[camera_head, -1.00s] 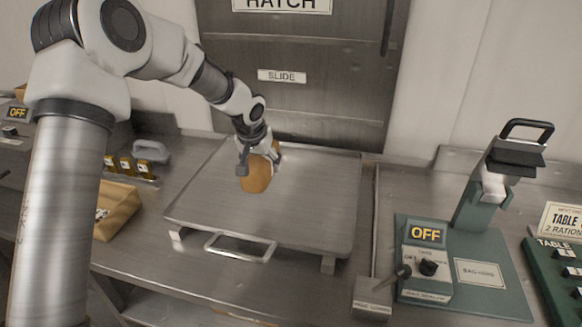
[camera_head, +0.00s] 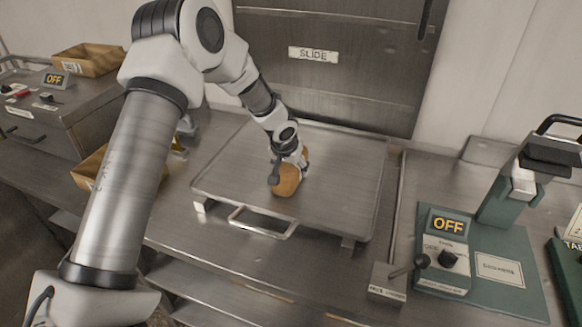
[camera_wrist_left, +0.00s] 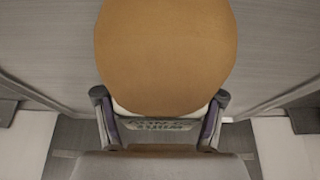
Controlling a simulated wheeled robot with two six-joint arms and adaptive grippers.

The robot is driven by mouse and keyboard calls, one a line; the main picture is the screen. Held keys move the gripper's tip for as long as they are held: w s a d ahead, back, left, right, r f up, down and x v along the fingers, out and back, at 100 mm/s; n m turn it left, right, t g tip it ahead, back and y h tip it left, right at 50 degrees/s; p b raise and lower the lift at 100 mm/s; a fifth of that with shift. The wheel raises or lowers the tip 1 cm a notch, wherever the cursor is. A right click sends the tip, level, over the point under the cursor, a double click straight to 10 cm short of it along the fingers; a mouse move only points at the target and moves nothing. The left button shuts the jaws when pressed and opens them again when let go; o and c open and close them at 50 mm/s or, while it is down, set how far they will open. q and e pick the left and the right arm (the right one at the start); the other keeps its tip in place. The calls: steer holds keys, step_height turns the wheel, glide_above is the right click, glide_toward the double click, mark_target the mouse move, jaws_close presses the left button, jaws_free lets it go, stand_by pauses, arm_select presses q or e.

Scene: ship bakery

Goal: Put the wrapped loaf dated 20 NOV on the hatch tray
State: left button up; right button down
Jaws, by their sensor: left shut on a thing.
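My left gripper (camera_head: 289,167) is shut on a brown loaf (camera_head: 286,182) over the hatch tray (camera_head: 345,172), left of its middle and towards its front. I cannot tell whether the loaf touches the tray. In the left wrist view the loaf (camera_wrist_left: 165,50) fills the top middle, between the two fingers of the gripper (camera_wrist_left: 160,96). A pale label strip (camera_wrist_left: 160,125) with dark print shows at the loaf's near end, but its date is unreadable. My right gripper is not in view.
The tray has a front handle (camera_head: 263,221). Behind it is a hatch door marked SLIDE (camera_head: 313,54). At the right stands a green bag sealer (camera_head: 448,250) showing OFF. Cardboard boxes (camera_head: 88,58) lie at the left. The tray's right side is clear.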

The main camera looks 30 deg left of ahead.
arm_select(q)
steer(key=o, duration=1.2)
steer(key=shift+f, duration=0.2)
steer(key=o, duration=0.4)
steer(key=shift+w, duration=0.25)
steer(key=shift+c, duration=0.2)
steer(key=shift+s, duration=0.1)
steer(key=shift+r+p, duration=0.3)
steer(key=shift+r, duration=0.1)
steer(key=b+v, duration=0.2)
steer(key=v, duration=0.9)
steer(key=shift+s, duration=0.15)
steer(key=shift+r, duration=0.3)
